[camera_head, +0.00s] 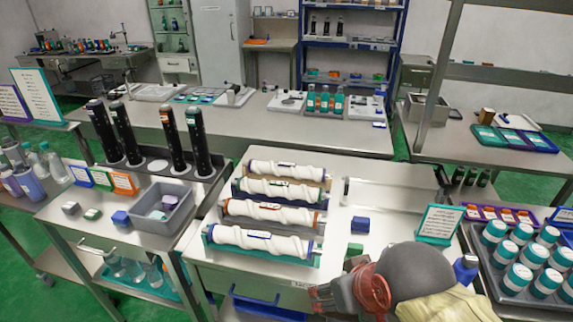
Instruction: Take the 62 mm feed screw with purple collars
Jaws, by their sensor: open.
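Several white feed screws lie side by side in rows on the middle table. The nearest feed screw (262,241) rests in a teal cradle and has a bluish-purple label. Behind it lie a screw with orange-red ends (268,212), one with green ends (280,189) and the farthest one (285,170) over a tan cradle.
A small green block (355,250) and a blue block (360,224) lie right of the screws. A teal-framed sign (439,223) stands further right, beside a tray of teal-capped jars (510,287). Black cylinders (173,140) and a grey bin (166,211) stand left.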

